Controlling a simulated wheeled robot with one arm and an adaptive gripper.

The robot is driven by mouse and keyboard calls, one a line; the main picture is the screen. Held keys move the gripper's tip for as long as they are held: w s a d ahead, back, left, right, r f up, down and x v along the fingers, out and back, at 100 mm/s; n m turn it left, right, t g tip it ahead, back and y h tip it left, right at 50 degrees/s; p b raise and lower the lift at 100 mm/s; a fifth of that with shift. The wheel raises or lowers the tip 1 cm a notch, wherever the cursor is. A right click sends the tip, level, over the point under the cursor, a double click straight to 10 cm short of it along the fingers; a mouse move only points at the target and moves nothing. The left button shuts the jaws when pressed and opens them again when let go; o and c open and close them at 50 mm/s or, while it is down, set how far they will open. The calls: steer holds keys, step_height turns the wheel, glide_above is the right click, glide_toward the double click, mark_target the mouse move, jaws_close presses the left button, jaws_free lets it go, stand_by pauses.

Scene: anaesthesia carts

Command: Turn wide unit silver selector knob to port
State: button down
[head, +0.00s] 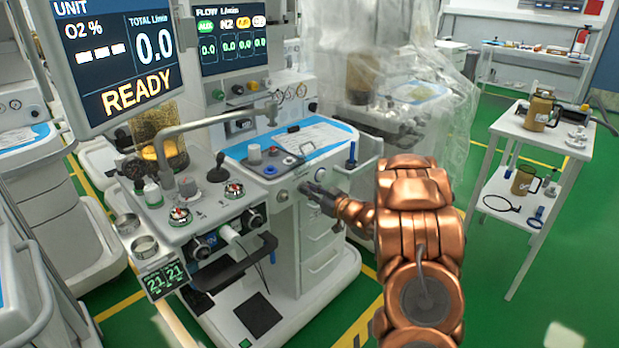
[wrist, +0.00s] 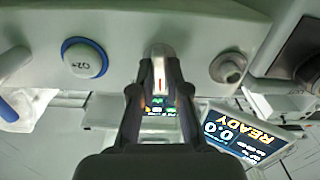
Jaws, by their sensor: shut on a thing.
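The wide anaesthesia unit (head: 312,235) stands in front of me, with its READY screen (head: 105,60) at upper left. In the wrist view, the silver selector knob (wrist: 158,50) sits on the pale front panel. It is a short rounded bar with a reddish line on its face. My gripper (wrist: 160,66) is shut on this knob, one finger on each side. In the head view my gripper (head: 306,190) reaches the front panel from the right and hides the knob. The port marking cannot be made out.
A white button with a blue ring, marked O2+ (wrist: 85,58), is left of the knob in the wrist view. A round grey fitting (wrist: 228,67) is to its right. A white side table (head: 520,135) with brown jugs stands at right. Green floor lies between.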

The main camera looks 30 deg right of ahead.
steer(key=m+p, duration=1)
steer(key=p, duration=0.2)
steer(key=shift+d, duration=0.15)
stand_by(0.4)
steer(key=c, duration=1.2)
jaws_free()
steer(key=shift+o, duration=0.2)
steer(key=v, duration=1.2)
steer(key=shift+w, duration=0.1)
